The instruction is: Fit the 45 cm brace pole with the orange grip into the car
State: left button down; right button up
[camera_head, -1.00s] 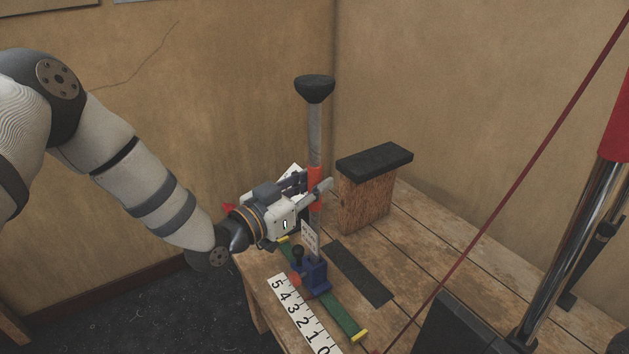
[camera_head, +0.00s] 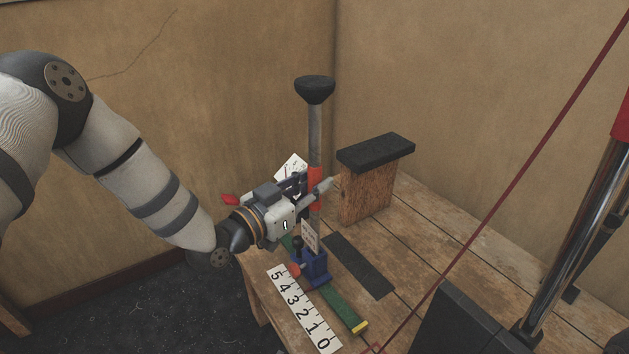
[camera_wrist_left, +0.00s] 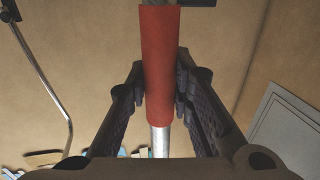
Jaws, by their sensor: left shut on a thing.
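The brace pole (camera_head: 315,130) is upright, with a black cup on its top end and an orange grip (camera_head: 316,178) midway. My left gripper (camera_head: 318,184) is shut on the orange grip; in the left wrist view its fingers (camera_wrist_left: 160,88) lie on either side of the grip (camera_wrist_left: 159,50). The blue car (camera_head: 314,270) sits on a green rail (camera_head: 345,310) on the table, with a dark knob and a red knob. The pole's lower end is over or at the car, behind a small tag (camera_head: 310,236); I cannot tell whether it is seated. My right gripper is not in view.
A wooden block with a black top (camera_head: 368,190) stands just right of the pole. A numbered scale (camera_head: 303,310) and a dark strip (camera_head: 358,266) flank the rail. A dark red cord (camera_head: 500,205) slants across the right. Walls meet behind the table (camera_head: 420,235).

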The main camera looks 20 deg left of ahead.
pick_arm(q)
jog(key=c, duration=1.3)
grip_release()
jog(key=shift+c, duration=0.2)
jog(key=v, duration=1.2)
